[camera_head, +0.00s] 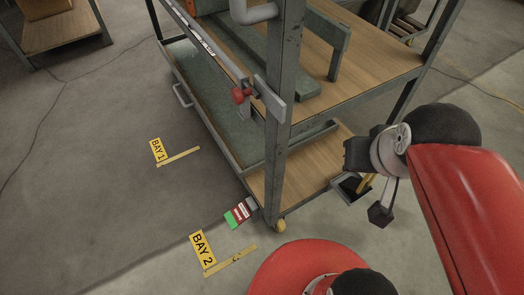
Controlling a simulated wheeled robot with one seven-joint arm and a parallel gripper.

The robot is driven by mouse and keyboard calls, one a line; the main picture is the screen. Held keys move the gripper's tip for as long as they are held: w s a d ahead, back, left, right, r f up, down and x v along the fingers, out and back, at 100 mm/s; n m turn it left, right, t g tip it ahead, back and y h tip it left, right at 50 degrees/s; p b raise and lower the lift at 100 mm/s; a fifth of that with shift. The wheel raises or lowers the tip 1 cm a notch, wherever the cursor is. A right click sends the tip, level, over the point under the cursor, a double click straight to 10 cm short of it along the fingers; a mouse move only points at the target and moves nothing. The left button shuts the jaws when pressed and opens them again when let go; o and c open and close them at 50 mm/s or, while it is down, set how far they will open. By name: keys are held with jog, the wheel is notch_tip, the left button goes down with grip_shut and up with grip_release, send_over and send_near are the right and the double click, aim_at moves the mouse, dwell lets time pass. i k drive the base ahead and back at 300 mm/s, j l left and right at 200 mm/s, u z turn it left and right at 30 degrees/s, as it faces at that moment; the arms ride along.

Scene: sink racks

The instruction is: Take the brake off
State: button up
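A small pedal-like plate (238,214) with green, red and white bands sticks out at the foot of the rack's near corner post, just above the floor. It looks like the brake, but its position is hard to read. A yellowish caster wheel (280,225) sits under the same post. A red knob (240,95) is on a grey latch bar higher up the rack. My gripper (379,190) hangs at the right, beside the rack and apart from the pedal and knob. Its fingers are small and seen at an angle, so its opening is unclear.
The metal rack (283,120) with wooden shelves fills the middle; its post and shelf edges stand between my gripper and the left side. Floor labels BAY 1 (157,151) and BAY 2 (202,247) lie left. The floor there is clear. Another shelf (55,35) stands far left.

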aim_at(240, 213)
jog(key=u, duration=1.2)
jog(key=k, duration=0.05)
